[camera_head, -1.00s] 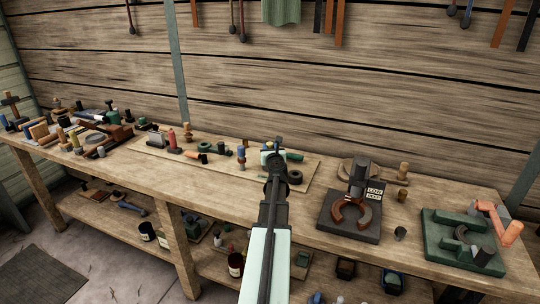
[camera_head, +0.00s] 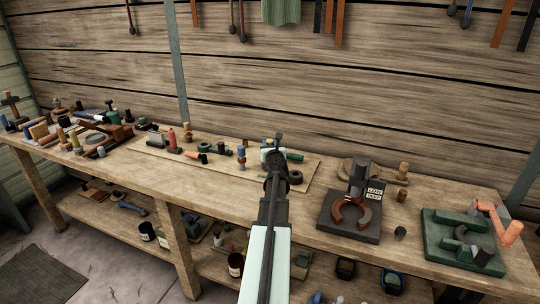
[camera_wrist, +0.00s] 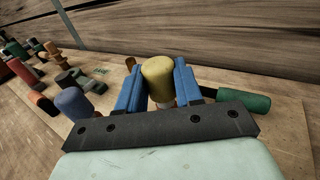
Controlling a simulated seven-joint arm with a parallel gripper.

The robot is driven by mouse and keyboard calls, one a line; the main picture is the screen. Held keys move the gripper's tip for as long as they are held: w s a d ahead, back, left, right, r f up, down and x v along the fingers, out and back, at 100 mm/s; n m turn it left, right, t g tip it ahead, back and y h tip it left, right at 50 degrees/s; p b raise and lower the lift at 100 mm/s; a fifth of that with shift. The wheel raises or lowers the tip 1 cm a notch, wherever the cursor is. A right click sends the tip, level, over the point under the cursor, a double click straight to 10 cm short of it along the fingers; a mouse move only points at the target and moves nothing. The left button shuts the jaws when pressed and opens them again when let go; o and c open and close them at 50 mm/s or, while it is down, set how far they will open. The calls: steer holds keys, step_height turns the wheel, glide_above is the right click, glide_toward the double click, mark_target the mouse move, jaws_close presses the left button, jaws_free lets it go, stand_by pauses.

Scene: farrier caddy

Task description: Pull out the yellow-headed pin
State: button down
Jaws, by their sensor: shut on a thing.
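The yellow-headed pin (camera_wrist: 158,78) stands between the two blue fingers of my gripper (camera_wrist: 158,85) in the wrist view. The fingers are closed on its rounded head from both sides. A short pale stretch shows below the head; the lower end is hidden behind the dark gripper plate. In the head view my gripper (camera_head: 275,152) is over the board on the bench, and my arm hides the pin there.
A blue-topped peg (camera_wrist: 75,103) stands left of my gripper, and a green cylinder (camera_wrist: 243,102) lies to its right. Red and dark pieces crowd further left. A black stand with a horseshoe (camera_head: 350,215) is to the right on the bench (camera_head: 220,200).

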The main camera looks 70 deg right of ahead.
steer(key=shift+r, duration=0.1)
steer(key=shift+r, duration=3.25)
steer(key=shift+w+f, duration=0.1)
